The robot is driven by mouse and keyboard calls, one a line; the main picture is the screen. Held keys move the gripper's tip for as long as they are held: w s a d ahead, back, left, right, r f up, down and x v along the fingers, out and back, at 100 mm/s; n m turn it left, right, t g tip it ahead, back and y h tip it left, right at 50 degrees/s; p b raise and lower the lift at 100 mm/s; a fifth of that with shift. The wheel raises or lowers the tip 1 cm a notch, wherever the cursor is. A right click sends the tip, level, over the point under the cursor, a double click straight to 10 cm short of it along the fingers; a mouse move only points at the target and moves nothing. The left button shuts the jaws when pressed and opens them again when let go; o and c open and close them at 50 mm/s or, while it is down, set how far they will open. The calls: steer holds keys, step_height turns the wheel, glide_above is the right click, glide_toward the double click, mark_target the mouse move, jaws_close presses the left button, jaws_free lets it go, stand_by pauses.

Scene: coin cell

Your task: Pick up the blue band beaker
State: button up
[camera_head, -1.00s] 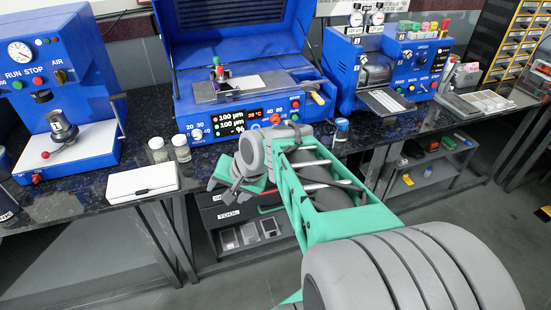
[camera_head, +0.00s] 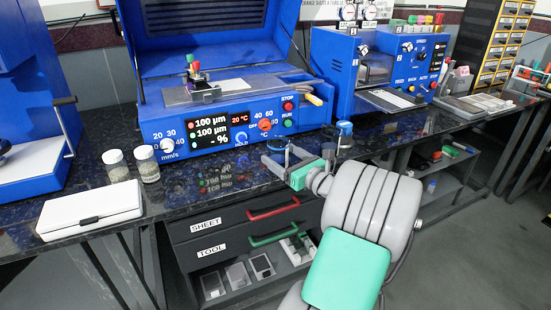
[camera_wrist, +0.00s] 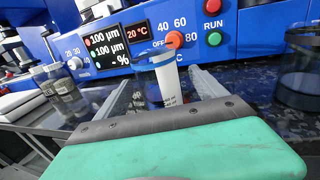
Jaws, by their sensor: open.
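In the wrist view a clear beaker with a blue band (camera_wrist: 158,61) and a white label stands upright on the dark counter, between and just beyond my open fingers. My gripper (camera_wrist: 170,88) points toward it and holds nothing. In the head view my gripper (camera_head: 276,156) is low over the counter's front edge, in front of the blue machine, with part of the blue band (camera_head: 277,145) showing at its fingers. I cannot tell whether the fingers touch the beaker. A second, darker container with a blue top (camera_wrist: 302,78) stands to the right; it also shows in the head view (camera_head: 344,132).
Two lidded jars (camera_head: 147,163) and a white case (camera_head: 90,209) lie to the left on the counter (camera_head: 205,180). The blue machine (camera_head: 215,120) stands close behind. Drawers (camera_head: 240,225) with red and green handles are below the counter edge.

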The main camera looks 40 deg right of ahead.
steer(key=shift+w, duration=0.75)
steer(key=c, duration=1.5)
